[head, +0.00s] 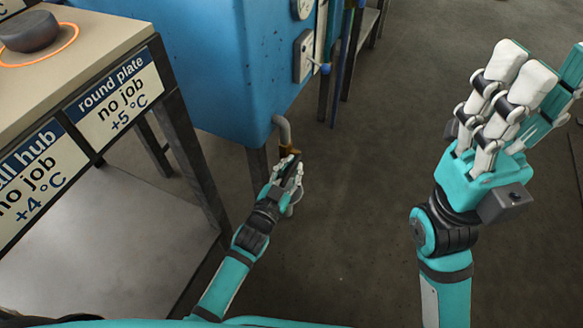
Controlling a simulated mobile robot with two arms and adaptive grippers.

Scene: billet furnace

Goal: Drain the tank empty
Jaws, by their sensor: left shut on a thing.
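The blue tank (200,60) stands at the upper middle. A grey drain pipe (283,128) bends down from its lower right side to a brass valve (289,150). My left gripper (293,172) is at this valve, just below the brass part, and is shut on its dark handle. The fingers hide most of the handle, so I cannot tell how far it is turned. The pipe's lower end is partly hidden by the hand. My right gripper (540,80) is open and empty, raised at the right, well away from the tank.
The floor (350,220) between my arms is clear.

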